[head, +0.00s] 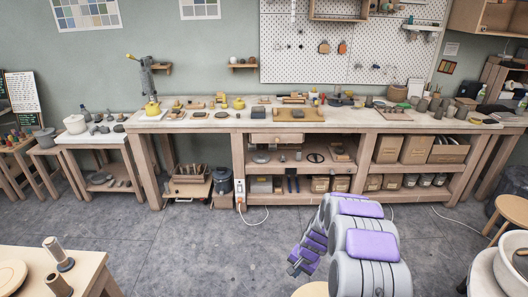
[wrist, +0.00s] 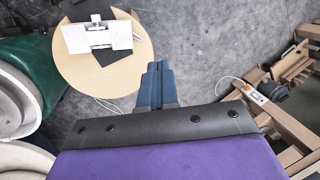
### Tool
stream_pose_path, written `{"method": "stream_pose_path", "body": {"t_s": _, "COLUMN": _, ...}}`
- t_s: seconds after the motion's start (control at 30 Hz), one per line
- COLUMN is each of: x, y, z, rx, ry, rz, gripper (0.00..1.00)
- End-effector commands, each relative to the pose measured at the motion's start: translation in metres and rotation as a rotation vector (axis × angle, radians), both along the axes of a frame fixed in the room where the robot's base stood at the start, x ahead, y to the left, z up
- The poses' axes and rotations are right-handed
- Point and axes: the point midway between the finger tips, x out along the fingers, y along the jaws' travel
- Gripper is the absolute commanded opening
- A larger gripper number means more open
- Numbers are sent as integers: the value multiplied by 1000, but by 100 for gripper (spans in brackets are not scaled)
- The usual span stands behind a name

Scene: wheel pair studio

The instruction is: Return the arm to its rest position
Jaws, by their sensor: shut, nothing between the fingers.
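My gripper (head: 295,268) is at the lower middle of the head view, at the end of my grey and purple arm, above the floor and in front of the long workbench. In the wrist view its narrow dark fingers (wrist: 156,75) are together with nothing between them. My arm hides part of the floor and of the bench's lower shelf in the head view.
The long workbench (head: 222,125) with pots and tools stands along the wall. A wooden table (head: 88,270) is at lower left. In the wrist view, a round wooden top (wrist: 80,75) bears a white device (wrist: 98,38). Grey floor (head: 190,245) lies open between.

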Motion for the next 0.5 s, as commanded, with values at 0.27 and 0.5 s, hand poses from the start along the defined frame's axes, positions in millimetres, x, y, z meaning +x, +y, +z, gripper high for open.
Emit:
{"method": "stream_pose_path", "body": {"t_s": 0.27, "x": -43, "y": 16, "z": 97, "rx": 6, "ry": 11, "rz": 137, "gripper": 0}}
{"method": "stream_pose_path", "body": {"t_s": 0.5, "x": -96, "y": 22, "z": 167, "rx": -8, "ry": 30, "rz": 248, "gripper": 0}}
